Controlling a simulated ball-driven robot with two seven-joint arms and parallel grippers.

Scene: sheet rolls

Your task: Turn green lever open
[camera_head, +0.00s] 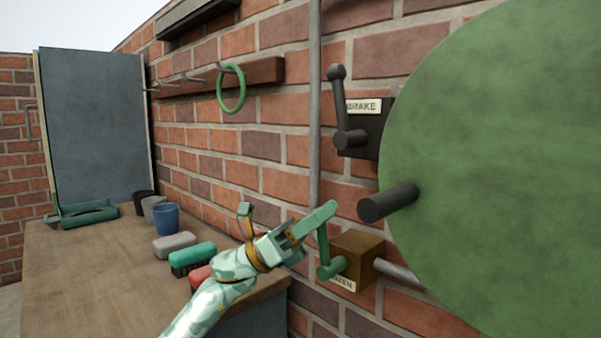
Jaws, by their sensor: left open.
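The green lever (323,247) stands roughly upright on a brown valve box (359,252) on the brick wall. One finger reaches across the lever's top. I cannot tell whether the fingers touch the lever. My right gripper is not in view.
A large green disc (500,170) with a dark peg (388,203) fills the right. A dark brake lever (342,105) is above. The wooden bench (90,280) at left holds cups (166,218), brushes (192,258) and a green tray (88,213). A green ring (231,89) hangs from a rack.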

